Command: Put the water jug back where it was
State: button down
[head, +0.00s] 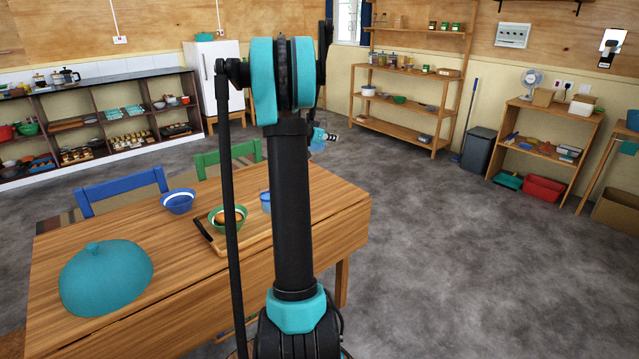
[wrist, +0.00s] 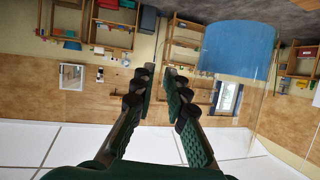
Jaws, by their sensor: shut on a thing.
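The water jug (wrist: 237,48) is clear, with blue water in its lower part. The wrist view is upside down, with ceiling at the bottom, so the jug is about upright. It is beside my gripper (wrist: 160,76), to the right of the fingers. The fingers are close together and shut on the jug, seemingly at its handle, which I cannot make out. In the head view a small blue part of the jug (head: 316,147) shows just right of my arm, in the air beyond the table; my arm hides the rest.
The wooden table (head: 190,292) holds a teal dome (head: 106,277), a blue bowl (head: 178,201), a green bowl (head: 228,217) on a board and a blue cup (head: 265,201). A wooden shelf (head: 408,72) stands at the back. The floor (head: 430,240) right of the table is clear.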

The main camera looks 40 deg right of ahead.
notch_tip(320, 180, down, 18)
jog(key=shift+f, duration=0.25)
dwell(0.3)
jog(key=shift+f, duration=0.1)
jog(key=c, duration=1.5)
grip_release()
jog(key=s+a+r+n+y, duration=0.2)
jog(key=s+a, duration=0.2)
jog(key=a, duration=0.6)
jog(key=s+a+r+n+y, duration=0.15)
jog(key=s+a, duration=0.35)
jog(key=a, duration=0.5)
jog(key=s+a+r+n+y, duration=0.2)
jog(key=s+a+n, duration=0.15)
jog(key=a, duration=0.65)
jog(key=s+a+f+n+y, duration=0.2)
jog(key=s+a+n+y, duration=0.1)
jog(key=s+a, duration=0.6)
jog(key=s+a+f+n+y, duration=0.3)
jog(key=s+a, duration=0.6)
jog(key=a, duration=0.3)
jog(key=shift+s+f+n+y, duration=0.25)
jog(key=shift+n+y, duration=0.5)
jog(key=shift+n, duration=0.45)
